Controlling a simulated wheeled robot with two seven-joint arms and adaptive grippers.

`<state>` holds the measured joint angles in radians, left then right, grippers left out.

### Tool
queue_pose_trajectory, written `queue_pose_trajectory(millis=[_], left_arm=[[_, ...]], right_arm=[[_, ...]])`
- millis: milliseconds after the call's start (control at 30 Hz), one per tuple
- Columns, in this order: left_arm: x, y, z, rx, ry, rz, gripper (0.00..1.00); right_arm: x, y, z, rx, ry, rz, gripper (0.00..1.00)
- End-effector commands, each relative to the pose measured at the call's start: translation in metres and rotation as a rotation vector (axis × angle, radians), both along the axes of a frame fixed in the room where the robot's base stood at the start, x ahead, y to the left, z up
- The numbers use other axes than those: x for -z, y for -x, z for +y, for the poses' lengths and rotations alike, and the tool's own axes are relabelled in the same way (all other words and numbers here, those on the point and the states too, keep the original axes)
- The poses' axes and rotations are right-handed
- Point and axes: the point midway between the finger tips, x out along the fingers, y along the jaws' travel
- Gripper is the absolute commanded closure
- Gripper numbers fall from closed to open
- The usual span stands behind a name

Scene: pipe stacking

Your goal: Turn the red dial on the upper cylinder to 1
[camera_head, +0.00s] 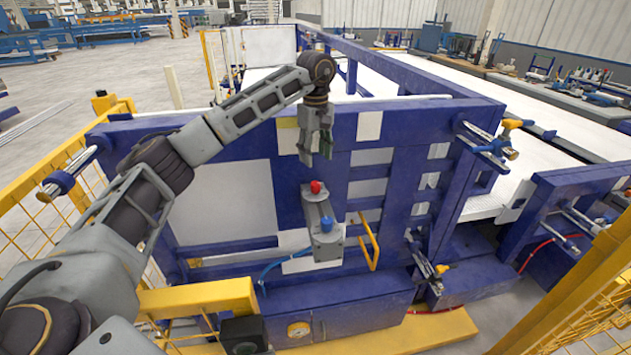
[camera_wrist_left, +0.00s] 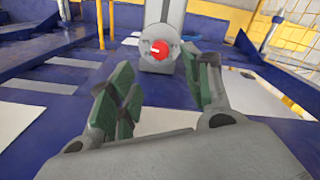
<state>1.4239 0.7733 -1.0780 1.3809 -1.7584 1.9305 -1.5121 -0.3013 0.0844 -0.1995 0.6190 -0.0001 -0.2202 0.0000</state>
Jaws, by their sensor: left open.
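The red dial (camera_head: 316,187) sits on top of a grey cylinder unit (camera_head: 321,215) on the front of the blue machine. My right gripper is in neither view. The dial's number marks are too small to read.
The blue machine frame (camera_head: 400,110) surrounds the unit, with a yellow handle (camera_head: 370,243) to its right and a blue hose (camera_head: 272,268) at its lower left. Yellow mesh fencing (camera_head: 40,215) stands at the left and lower right. The space between gripper and dial looks clear.

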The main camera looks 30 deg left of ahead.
Motion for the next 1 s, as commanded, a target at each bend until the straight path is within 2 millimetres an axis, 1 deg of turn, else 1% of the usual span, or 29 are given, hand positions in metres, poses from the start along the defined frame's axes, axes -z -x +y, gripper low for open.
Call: queue_pose_trajectory(millis=[333, 633, 800, 1000], left_arm=[[0.043, 0.001, 0.001, -0.001, 0.000, 0.002, 0.51], [0.081, 0.000, 0.000, -0.001, 0.001, 0.002, 0.51], [0.095, 0.000, 0.000, -0.001, 0.001, 0.000, 0.51], [0.101, 0.000, 0.000, -0.001, 0.000, 0.000, 0.51]], right_arm=[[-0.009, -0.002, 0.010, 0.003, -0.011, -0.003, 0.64], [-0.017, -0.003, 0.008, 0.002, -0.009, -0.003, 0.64], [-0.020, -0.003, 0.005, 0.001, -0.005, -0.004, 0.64], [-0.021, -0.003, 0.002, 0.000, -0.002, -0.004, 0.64]])
